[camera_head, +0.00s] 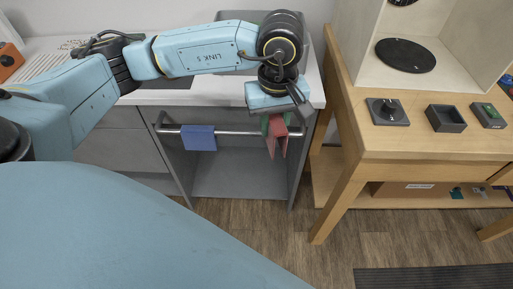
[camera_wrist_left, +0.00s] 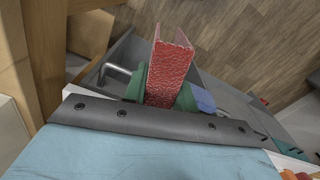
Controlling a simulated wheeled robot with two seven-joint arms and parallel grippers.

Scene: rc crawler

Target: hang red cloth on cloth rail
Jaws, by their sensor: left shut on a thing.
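The red cloth (camera_head: 277,144) is at the right part of the metal cloth rail (camera_head: 238,133), with two flaps pointing down. It also shows in the left wrist view (camera_wrist_left: 169,74), folded with a gap between its flaps. My left gripper (camera_head: 275,123) points down from above the rail and is shut on the red cloth between its green fingertips. The rail's bent end shows in the wrist view (camera_wrist_left: 117,69). The gripper and cloth hide part of the rail, so I cannot tell whether the cloth rests on it. My right gripper is not in view.
A blue cloth (camera_head: 198,138) hangs on the rail further left. Below the rail is an open grey cabinet (camera_head: 238,180). A wooden table (camera_head: 345,150) stands close on the right, bearing small grey and dark holders. A dark mat (camera_head: 430,278) lies on the floor.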

